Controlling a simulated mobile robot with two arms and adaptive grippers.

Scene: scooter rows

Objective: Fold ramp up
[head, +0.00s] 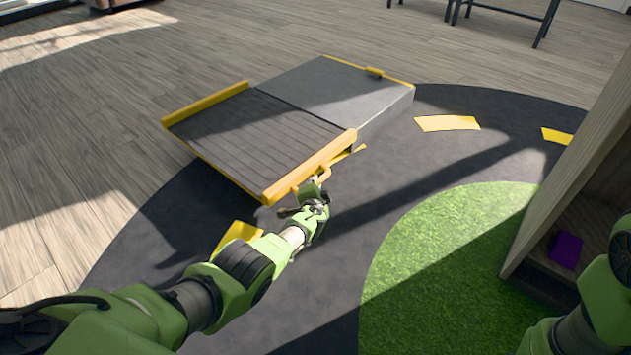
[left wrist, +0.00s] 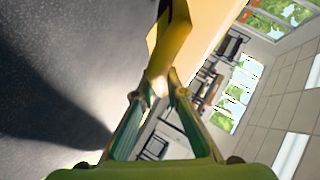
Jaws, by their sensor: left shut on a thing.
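The ramp (head: 255,135) is a dark ribbed panel with yellow side rails, hinged to a grey platform (head: 330,88). Its near free end appears raised a little above the dark mat. A yellow handle (head: 322,175) sticks out from its right rail. My left gripper (head: 316,186) is shut on this handle. In the left wrist view the fingers (left wrist: 160,90) close on the yellow handle (left wrist: 168,45). Of my right arm only green links show at the lower right edge; its gripper is out of view.
A wooden shelf (head: 575,170) with a purple block (head: 566,250) stands at right. Green turf (head: 430,270) and yellow floor markings (head: 447,123) lie on the dark mat (head: 330,250). Wooden floor at left is clear.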

